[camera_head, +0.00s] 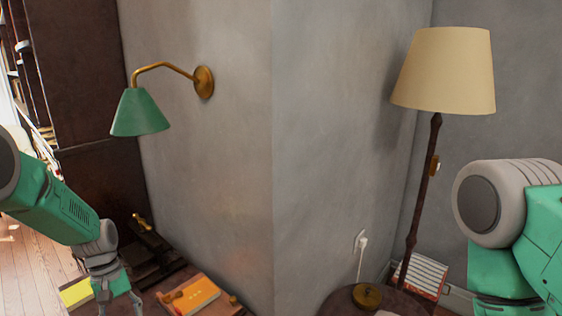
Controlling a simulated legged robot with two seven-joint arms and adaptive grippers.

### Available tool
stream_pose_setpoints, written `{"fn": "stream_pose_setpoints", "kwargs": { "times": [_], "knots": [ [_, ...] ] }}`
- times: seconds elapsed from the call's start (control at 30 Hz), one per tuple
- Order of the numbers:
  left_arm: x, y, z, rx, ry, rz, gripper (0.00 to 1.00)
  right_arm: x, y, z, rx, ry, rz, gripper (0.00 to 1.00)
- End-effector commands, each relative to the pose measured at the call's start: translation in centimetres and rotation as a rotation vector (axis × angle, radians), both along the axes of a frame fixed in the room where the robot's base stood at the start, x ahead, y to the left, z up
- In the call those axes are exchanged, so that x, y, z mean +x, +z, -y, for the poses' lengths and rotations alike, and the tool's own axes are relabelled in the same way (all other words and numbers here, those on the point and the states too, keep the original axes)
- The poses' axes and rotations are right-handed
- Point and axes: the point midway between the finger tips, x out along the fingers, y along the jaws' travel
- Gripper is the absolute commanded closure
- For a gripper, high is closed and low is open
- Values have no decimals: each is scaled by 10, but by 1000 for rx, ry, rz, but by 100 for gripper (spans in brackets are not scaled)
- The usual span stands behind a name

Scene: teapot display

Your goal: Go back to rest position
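My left arm comes in from the left edge, and its gripper (118,298) points down at the bottom left of the head view. Its fingers look spread, with nothing visibly held between them; the tips are close to the bottom edge. A yellow and green flat item (76,292) shows just behind and beside it. My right arm is bent at the right edge with its large grey joint in view. The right gripper is out of view. No teapot shows in this view.
A low wooden surface carries an orange book (192,296). A green wall lamp (140,112) hangs above. A dark round table (412,304) with a brass round object (367,296) stands at bottom right, near a floor lamp (446,70). A grey wall corner (272,150) juts out centrally.

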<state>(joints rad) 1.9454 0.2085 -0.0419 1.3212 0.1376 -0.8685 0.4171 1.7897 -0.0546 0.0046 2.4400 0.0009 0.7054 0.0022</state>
Motion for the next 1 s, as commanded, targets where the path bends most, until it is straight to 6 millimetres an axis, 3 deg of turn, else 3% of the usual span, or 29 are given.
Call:
{"fn": "stream_pose_setpoints", "kwargs": {
  "times": [0.17, 0.3, 0.4, 0.6, 0.8, 0.87, 1.0],
  "knots": [
    [-57, -60, 16, 40, -104, 29, 55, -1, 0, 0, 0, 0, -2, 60],
    [-132, -107, 32, 77, -244, 75, 55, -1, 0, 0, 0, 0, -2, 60],
    [-191, -124, 42, 97, -354, 119, 55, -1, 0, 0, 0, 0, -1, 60],
    [-277, -123, 58, 106, -526, 193, 55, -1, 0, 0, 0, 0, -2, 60],
    [-337, -101, 69, 98, -652, 248, 55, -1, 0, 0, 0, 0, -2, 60],
    [-353, -92, 71, 94, -683, 264, 55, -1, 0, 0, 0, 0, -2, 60],
    [-343, -126, 73, 102, -703, 286, 55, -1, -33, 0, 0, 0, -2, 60]
  ]
}}
